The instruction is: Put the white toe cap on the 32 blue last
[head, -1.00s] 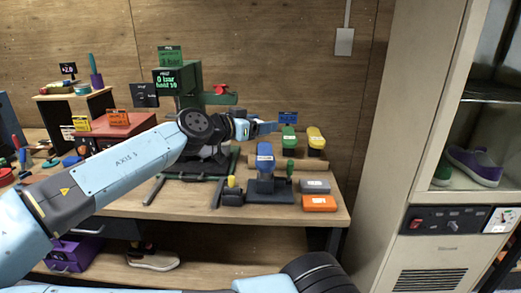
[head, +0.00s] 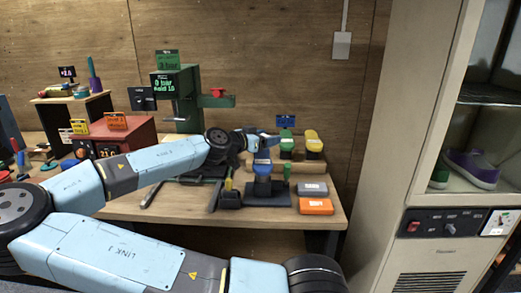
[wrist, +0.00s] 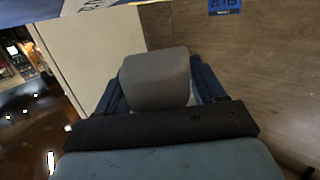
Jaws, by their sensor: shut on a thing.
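The blue last (head: 263,167) stands upright on a dark base near the bench's front right, with a white label on its face. My gripper (head: 270,138) is just above and behind the top of this last, pointing right. In the wrist view my gripper (wrist: 158,88) is shut, its dark blue fingers on either side of a rounded, pale grey block (wrist: 155,70). This looks like the white toe cap in shade. The toe cap cannot be made out in the head view. I cannot tell whether it touches the last.
A green last (head: 287,142) and a yellow last (head: 313,143) stand behind on the right. A green press (head: 177,100) stands behind, left of my gripper. A tall cabinet (head: 390,130) bounds the right.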

